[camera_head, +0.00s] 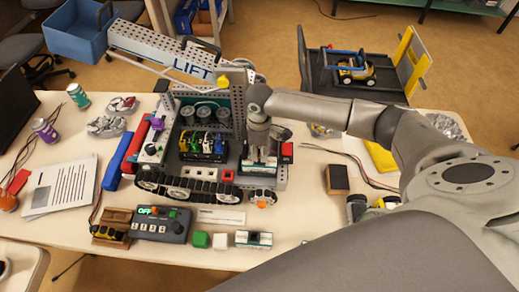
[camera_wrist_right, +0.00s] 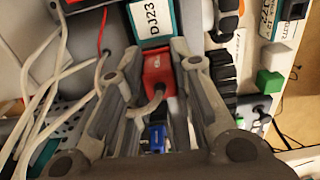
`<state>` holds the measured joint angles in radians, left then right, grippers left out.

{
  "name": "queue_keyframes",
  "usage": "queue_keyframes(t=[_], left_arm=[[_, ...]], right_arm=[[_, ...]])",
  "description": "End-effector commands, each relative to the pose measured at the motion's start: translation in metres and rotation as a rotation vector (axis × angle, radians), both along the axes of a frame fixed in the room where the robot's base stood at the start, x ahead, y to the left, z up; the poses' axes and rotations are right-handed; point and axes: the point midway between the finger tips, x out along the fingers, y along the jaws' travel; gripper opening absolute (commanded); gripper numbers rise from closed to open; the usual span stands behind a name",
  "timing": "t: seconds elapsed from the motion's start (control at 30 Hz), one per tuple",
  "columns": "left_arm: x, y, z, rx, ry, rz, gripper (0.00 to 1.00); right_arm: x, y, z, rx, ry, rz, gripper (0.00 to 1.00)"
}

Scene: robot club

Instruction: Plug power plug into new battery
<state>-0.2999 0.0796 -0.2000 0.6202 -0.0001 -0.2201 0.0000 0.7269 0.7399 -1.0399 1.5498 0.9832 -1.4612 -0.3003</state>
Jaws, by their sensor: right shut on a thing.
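My right gripper (camera_head: 257,146) reaches down into the tracked robot (camera_head: 205,189) at its right side. In the right wrist view, its fingers (camera_wrist_right: 160,72) are shut on a red plug (camera_wrist_right: 158,70) with a grey cable. A teal and white battery (camera_head: 261,163), marked DJZ3 in the right wrist view (camera_wrist_right: 152,22), sits in the robot right beside the plug. The plug's front end appears against the battery's edge, but I cannot tell whether it is inserted. A similar battery (camera_head: 253,239) lies on the table in front of the robot. My left gripper is out of view.
A control box (camera_head: 160,222) showing OFF, a green cube (camera_head: 200,239) and a white cube (camera_head: 220,240) stand near the front edge. Loose wires (camera_wrist_right: 50,75) run beside the fingers in the wrist view. A dark box (camera_head: 337,179) stands to the right.

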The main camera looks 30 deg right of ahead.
Motion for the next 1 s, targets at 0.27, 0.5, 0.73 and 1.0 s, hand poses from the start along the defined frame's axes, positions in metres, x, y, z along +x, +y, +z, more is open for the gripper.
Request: queue_keyframes(t=[0.27,0.5,0.73,1.0], left_arm=[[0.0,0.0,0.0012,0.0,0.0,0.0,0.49],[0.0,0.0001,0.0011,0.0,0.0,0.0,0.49],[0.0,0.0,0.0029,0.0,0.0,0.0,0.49],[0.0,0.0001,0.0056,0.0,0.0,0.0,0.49]], right_arm=[[-0.0006,-0.0002,-0.004,0.0,0.001,0.0,0.0],[-0.0008,-0.0003,-0.0048,-0.001,0.002,0.0,0.0],[-0.0011,-0.0001,-0.0047,-0.001,0.003,0.0,0.0],[-0.0014,-0.0001,-0.0054,0.0,0.004,0.001,0.0]])
